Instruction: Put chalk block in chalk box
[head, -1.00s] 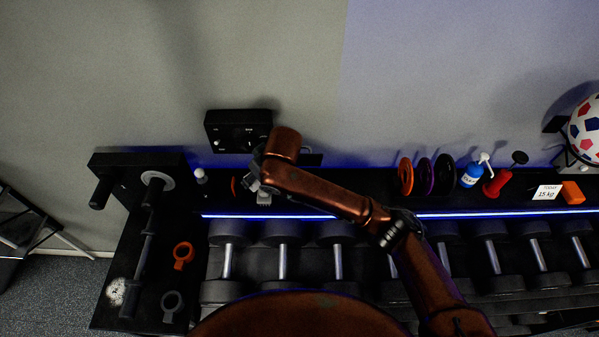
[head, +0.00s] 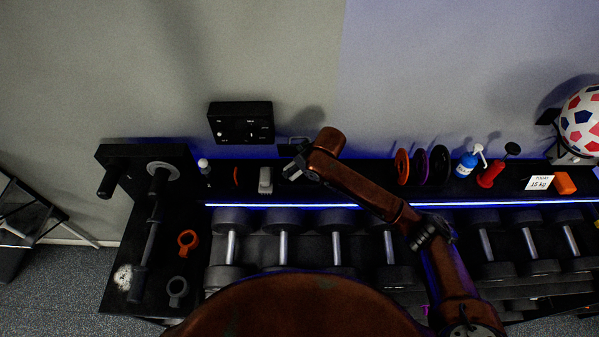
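A small light-grey block (head: 265,181), which looks like the chalk block, stands on the black shelf below the wall box. My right gripper (head: 287,163) is just right of it and above the shelf, apart from it. Its fingers look spread, with nothing seen between them. A dark, thin-rimmed shape (head: 298,140) behind the gripper may be the chalk box; it is partly hidden and I cannot be sure. My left gripper is not in view.
A white-capped bottle (head: 204,168) and an orange disc stand left of the block. Coloured plates (head: 421,167), a blue spray bottle (head: 467,163) and a 15 kg card (head: 539,183) are to the right. Dumbbells (head: 283,246) fill the rack below. A black control box (head: 241,122) hangs on the wall.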

